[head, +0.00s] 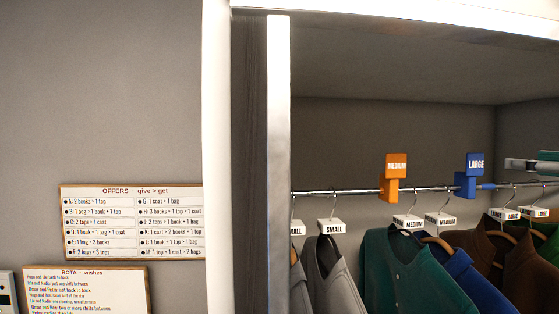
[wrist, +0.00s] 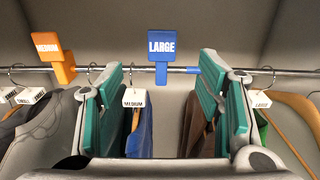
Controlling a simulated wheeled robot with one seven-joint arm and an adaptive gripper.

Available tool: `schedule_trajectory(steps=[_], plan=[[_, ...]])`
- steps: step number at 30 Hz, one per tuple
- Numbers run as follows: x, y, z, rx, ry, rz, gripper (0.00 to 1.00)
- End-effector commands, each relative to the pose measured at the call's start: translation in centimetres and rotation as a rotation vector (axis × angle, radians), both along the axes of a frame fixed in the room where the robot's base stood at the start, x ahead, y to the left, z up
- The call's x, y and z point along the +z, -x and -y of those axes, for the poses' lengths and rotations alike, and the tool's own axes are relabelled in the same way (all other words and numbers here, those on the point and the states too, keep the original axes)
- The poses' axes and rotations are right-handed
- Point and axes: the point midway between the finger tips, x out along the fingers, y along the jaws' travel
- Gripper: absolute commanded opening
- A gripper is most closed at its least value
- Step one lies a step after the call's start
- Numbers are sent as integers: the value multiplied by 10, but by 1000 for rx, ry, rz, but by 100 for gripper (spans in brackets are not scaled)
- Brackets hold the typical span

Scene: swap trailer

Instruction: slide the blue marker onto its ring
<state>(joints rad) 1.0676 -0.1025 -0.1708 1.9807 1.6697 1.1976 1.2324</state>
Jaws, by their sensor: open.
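The blue marker (head: 475,165), labelled LARGE, hangs upright on the rail; it also shows in the wrist view (wrist: 162,46). A narrow blue ring (head: 486,186) is on the rail just right of the marker's foot, and shows in the wrist view (wrist: 193,70). Nothing is held.
An orange MEDIUM marker (head: 396,176) stands left on the same rail (head: 345,191). Coats hang below on hangers with SMALL, MEDIUM and LARGE tags. A LARGE-tagged hanger (wrist: 262,100) is close right of my gripper. A white post (head: 278,150) and notice boards (head: 132,222) are left.

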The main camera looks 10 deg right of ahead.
Motion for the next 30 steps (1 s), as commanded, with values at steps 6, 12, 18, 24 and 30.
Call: schedule_trajectory(steps=[6, 12, 18, 24, 30], plan=[[2, -18, 4, -5, -13, 9, 60], [1, -57, 6, -3, -11, 9, 60], [1, -95, 9, -5, -11, 8, 60], [1, -123, 10, -5, -10, 8, 60], [1, -135, 11, -6, -9, 8, 60]])
